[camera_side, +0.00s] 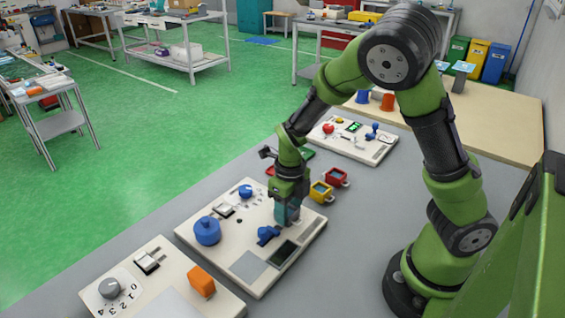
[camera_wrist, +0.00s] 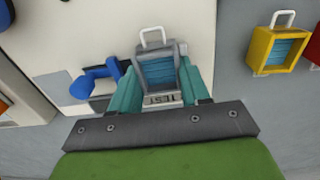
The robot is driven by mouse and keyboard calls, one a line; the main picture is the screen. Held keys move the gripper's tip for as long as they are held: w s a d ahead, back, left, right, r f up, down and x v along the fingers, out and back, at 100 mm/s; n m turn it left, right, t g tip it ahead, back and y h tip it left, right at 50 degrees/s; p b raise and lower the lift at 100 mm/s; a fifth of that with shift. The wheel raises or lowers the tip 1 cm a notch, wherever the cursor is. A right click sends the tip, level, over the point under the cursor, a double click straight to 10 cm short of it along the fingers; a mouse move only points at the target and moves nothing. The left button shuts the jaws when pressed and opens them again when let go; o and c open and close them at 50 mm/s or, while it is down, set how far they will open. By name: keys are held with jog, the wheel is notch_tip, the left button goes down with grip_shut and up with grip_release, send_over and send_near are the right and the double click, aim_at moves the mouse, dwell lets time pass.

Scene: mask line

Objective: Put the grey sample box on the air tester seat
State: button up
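The grey sample box (camera_wrist: 182,50), with a white handle and a blue ribbed inside, is between the teal fingers of my gripper (camera_wrist: 160,88) in the wrist view. The fingers press against its two sides. In the side view my gripper (camera_side: 288,212) is low over the right part of the middle white panel (camera_side: 213,248), and its fingers mostly hide the box. A plate marked TEST (camera_wrist: 162,99) shows just below the box in the wrist view. The seat surface under the box is hidden, and I cannot tell whether the box rests on it.
A blue lever (camera_side: 268,234) stands close beside my gripper. A yellow box (camera_side: 320,192) and a red box (camera_side: 337,177) sit on the grey table right of the panel. A blue round knob (camera_side: 207,231) and an orange block (camera_side: 201,281) are further left.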

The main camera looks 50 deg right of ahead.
jog(key=o, duration=0.3)
jog(key=shift+s+f, duration=0.15)
jog(key=shift+f, duration=0.45)
jog(key=shift+o, duration=0.2)
jog(key=shift+r, duration=0.1)
notch_tip(320, 180, up, 12)
jog(key=s+a+r+n+t+y, duration=0.1)
jog(key=s+r+n+t, duration=0.2)
jog(key=n, duration=1.3)
jog(key=s+r+n+t, duration=0.4)
jog(key=s+r+n, duration=0.2)
jog(key=n, duration=1)
jog(key=shift+s+a+r+y, duration=0.35)
jog(key=shift+r+y, duration=0.05)
jog(key=shift+r, duration=0.35)
